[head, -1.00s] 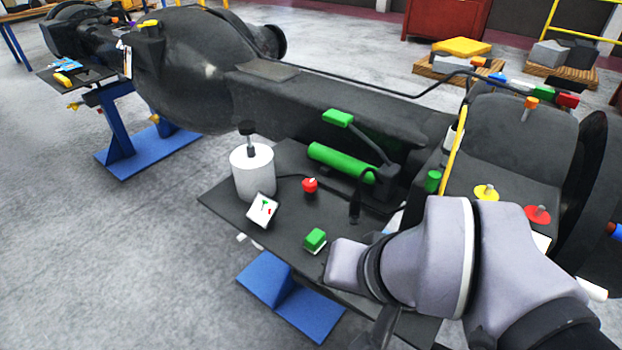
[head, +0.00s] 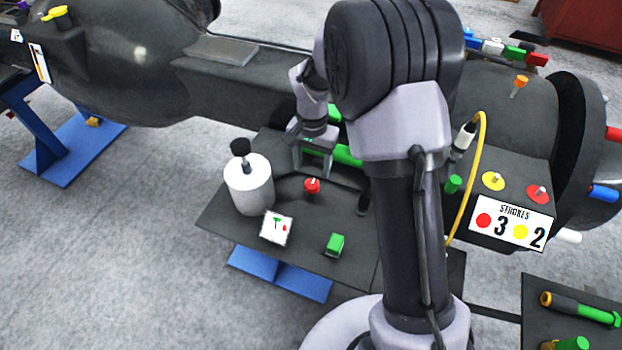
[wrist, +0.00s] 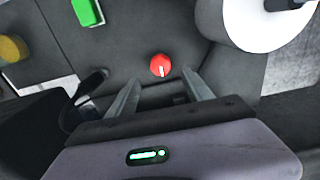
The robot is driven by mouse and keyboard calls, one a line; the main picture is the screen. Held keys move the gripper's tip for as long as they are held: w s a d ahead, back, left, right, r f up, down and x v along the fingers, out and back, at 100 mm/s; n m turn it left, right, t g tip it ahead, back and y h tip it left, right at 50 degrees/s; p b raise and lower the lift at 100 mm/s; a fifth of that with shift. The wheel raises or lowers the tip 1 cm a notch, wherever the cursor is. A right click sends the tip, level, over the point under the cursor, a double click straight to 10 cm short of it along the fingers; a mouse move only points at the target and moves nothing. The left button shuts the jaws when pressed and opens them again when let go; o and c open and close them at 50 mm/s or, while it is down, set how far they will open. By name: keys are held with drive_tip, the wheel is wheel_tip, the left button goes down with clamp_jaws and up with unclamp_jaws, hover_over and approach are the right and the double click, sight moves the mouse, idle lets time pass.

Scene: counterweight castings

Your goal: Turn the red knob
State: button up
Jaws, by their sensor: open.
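The red knob (head: 312,186) stands on the dark shelf (head: 222,217) and has a white pointer mark. It also shows in the wrist view (wrist: 160,64), where the mark points toward my gripper. My gripper (head: 313,168) is open and empty, just behind and above the knob in the head view. In the wrist view the knob lies ahead of the gap between my two fingertips (wrist: 159,87), and neither finger appears to touch it. A second red dial (head: 539,194) sits on the dark casting at right.
A white cylinder (head: 248,187) with a black top stands left of the knob. A card (head: 277,227) and a green block (head: 334,244) are in front. A green cylinder (head: 348,155) lies behind. A sign (head: 511,227) reads "STROKES", red 3, yellow 2.

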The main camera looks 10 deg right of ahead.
sight(312, 184)
wheel_tip(312, 184, down, 7)
drive_tip(key=shift+f+b, duration=0.1)
drive_tip(key=shift+b, duration=0.4)
clamp_jaws()
